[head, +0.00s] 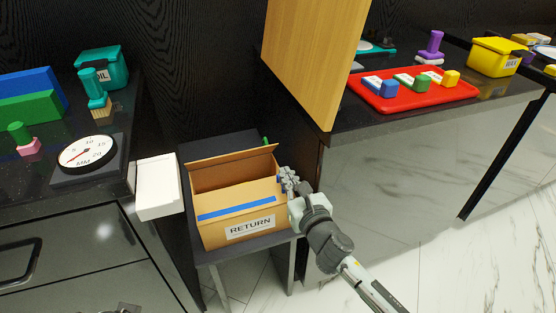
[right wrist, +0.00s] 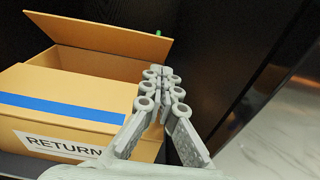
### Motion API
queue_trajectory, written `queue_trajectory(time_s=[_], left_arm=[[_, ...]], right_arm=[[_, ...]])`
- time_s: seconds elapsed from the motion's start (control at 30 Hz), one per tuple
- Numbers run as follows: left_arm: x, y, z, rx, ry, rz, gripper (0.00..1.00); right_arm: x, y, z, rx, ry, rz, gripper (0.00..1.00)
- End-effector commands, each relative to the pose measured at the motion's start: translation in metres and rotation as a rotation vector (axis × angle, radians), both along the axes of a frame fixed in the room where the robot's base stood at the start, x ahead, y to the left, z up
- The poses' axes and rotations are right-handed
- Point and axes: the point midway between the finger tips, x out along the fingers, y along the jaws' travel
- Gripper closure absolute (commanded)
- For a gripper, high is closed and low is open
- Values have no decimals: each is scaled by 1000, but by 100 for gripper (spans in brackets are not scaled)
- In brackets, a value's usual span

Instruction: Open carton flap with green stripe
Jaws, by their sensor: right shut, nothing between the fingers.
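The brown carton (head: 215,230) has a RETURN label on its front and stands on a dark low table. Its front flap with a blue stripe (head: 235,207) lies down over the front part of the opening. The back flap (head: 232,157) stands raised and tilted, and the opening shows between the two. A small bit of green (head: 266,141) peeks out behind the back flap's right end; it also shows in the right wrist view (right wrist: 158,33). No full green stripe shows. My right gripper (head: 285,176) is shut and empty at the carton's right end. My left gripper is not in view.
A dark counter with a dial scale (head: 87,152) and a white box-like piece (head: 157,187) stands left of the carton. A wooden panel (head: 313,55) rises behind right. A red tray (head: 425,96) with coloured blocks sits on the right counter. The carton's right side is close to a dark cabinet side.

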Motion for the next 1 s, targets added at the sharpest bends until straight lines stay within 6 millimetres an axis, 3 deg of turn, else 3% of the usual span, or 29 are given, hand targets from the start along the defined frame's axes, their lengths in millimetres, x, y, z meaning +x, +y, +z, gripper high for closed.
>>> queue_trajectory(time_s=[0.17,0.5,1.0], left_arm=[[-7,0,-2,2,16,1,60],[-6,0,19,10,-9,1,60],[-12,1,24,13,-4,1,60]], right_arm=[[30,9,-2,2,-3,-1,100],[79,25,-8,1,-2,-1,100],[87,28,-8,-1,-1,0,100]])
